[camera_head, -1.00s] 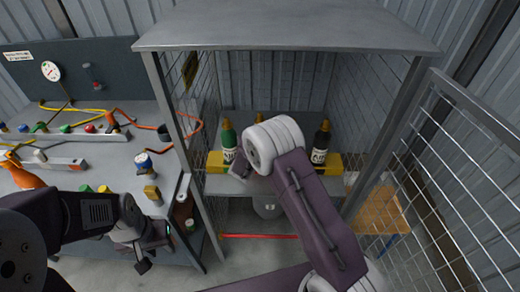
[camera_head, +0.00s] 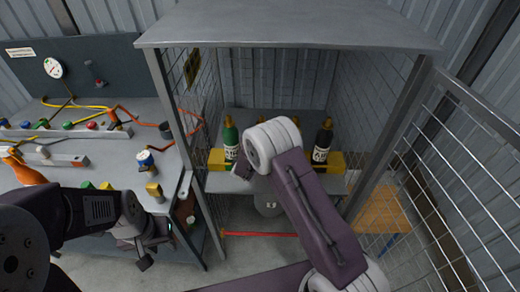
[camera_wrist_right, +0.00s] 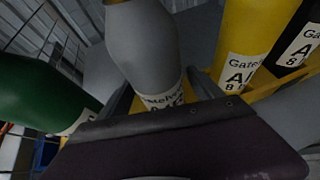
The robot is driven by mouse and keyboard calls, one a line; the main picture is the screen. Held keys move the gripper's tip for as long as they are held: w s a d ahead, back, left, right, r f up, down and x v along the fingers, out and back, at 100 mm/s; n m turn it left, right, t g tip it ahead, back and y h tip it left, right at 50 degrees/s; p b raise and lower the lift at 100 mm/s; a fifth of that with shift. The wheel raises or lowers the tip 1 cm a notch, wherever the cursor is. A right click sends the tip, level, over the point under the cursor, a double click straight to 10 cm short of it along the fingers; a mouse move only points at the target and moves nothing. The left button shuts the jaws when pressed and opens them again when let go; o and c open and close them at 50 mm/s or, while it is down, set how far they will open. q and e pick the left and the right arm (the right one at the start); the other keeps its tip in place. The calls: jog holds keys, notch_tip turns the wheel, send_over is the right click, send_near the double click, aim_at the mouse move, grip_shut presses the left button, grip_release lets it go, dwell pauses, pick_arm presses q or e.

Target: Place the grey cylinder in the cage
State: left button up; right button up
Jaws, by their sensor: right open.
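The grey cylinder (camera_wrist_right: 143,45) shows in the right wrist view, with a white label low on its front. My right gripper (camera_wrist_right: 162,95) is open, with a finger on each side of the cylinder's label end. Whether the fingers touch it is unclear. In the head view my right arm reaches into the cage (camera_head: 290,28) and hides the grey cylinder and the fingertips. The cage stands open at the front, its mesh door swung to the right. My left gripper (camera_head: 152,250) hangs low beside the bench; its finger opening is unclear.
In the cage, a green cylinder (camera_head: 230,145) stands left and a black one (camera_head: 322,145) right, by a yellow rack (camera_head: 217,159). A yellow cylinder (camera_wrist_right: 245,40) also shows in the wrist view. A cluttered bench (camera_head: 115,155) is at left; a wooden stool (camera_head: 380,210) is at right.

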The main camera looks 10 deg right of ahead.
jog(key=v, duration=1.2)
jog(key=s+d+f+m+g, duration=0.2)
jog(key=s+d+m+g, duration=0.6)
jog(key=s+d+m, duration=0.5)
jog(key=s+a+m+g+y, duration=0.1)
jog(key=s+a+m+y, duration=0.5)
jog(key=m, duration=1.1)
jog(key=s+a, duration=0.1)
jog(key=s, duration=0.3)
jog(key=shift+a+r+m+g, duration=0.3)
jog(key=shift+a+m, duration=0.05)
jog(key=shift+m, duration=0.05)
